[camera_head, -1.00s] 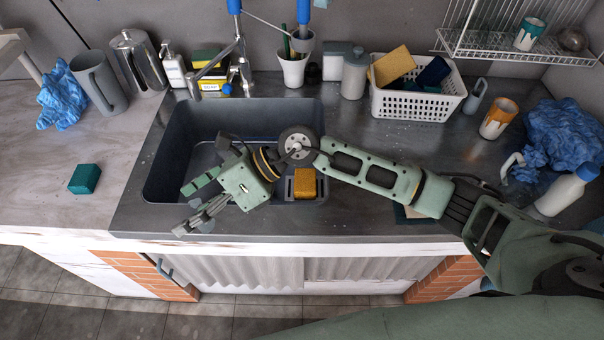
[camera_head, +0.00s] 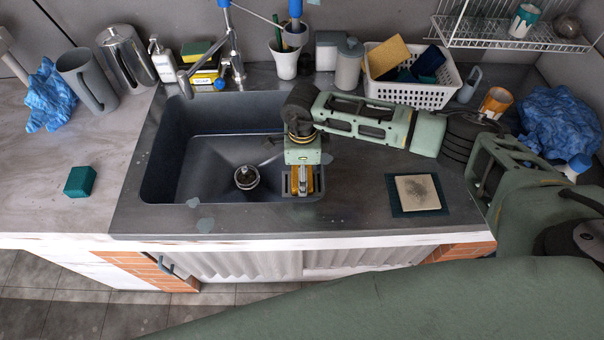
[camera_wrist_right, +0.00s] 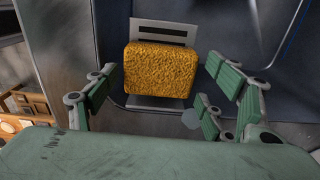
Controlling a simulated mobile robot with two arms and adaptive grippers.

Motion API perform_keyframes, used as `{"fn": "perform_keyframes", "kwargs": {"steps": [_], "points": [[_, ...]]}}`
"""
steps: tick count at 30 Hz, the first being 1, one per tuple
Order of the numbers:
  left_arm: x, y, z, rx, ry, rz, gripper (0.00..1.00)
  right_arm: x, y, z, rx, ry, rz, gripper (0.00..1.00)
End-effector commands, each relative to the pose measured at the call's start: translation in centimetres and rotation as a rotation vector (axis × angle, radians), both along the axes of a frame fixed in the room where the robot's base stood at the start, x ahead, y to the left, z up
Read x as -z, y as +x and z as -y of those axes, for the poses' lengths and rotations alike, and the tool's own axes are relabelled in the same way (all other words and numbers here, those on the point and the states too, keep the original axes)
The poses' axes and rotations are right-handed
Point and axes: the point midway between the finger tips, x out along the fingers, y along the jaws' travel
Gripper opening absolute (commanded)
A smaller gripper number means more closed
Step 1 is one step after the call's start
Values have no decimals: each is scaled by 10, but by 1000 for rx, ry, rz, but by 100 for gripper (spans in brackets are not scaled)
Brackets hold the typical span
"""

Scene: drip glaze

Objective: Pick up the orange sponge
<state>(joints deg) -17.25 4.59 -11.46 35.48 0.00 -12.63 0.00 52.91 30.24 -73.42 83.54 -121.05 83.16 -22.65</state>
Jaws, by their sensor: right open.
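The orange sponge (camera_wrist_right: 161,75) lies on a grey slotted rack (camera_wrist_right: 158,31) at the front right corner of the dark sink (camera_head: 170,150). My right gripper (camera_head: 302,188) is over the sponge and hides most of it in the head view. In the right wrist view the open green fingers (camera_wrist_right: 162,98) stand on both sides of the sponge, with gaps showing between them and it. My left gripper is not in view.
A tall faucet (camera_head: 225,55) stands behind the sink. A teal block (camera_head: 80,181) is on the left counter. A light tile on a dark mat (camera_head: 395,205) lies right of the sink. A white basket (camera_head: 405,93) holds another yellow-orange sponge (camera_head: 389,56).

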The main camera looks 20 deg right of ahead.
Motion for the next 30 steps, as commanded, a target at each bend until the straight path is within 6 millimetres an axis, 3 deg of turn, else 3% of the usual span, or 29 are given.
{"fn": "perform_keyframes", "kwargs": {"steps": [6, 13, 23, 30], "points": [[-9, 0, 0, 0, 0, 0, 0, 20, 0, -1, 0, 2, 0, 76], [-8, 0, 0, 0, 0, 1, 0, 21, 0, -1, 0, 3, 1, 75], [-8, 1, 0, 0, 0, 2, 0, 21, 0, -1, 0, 3, 1, 46], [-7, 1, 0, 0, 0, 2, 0, 20, 1, -1, 0, 4, 1, 45]]}}
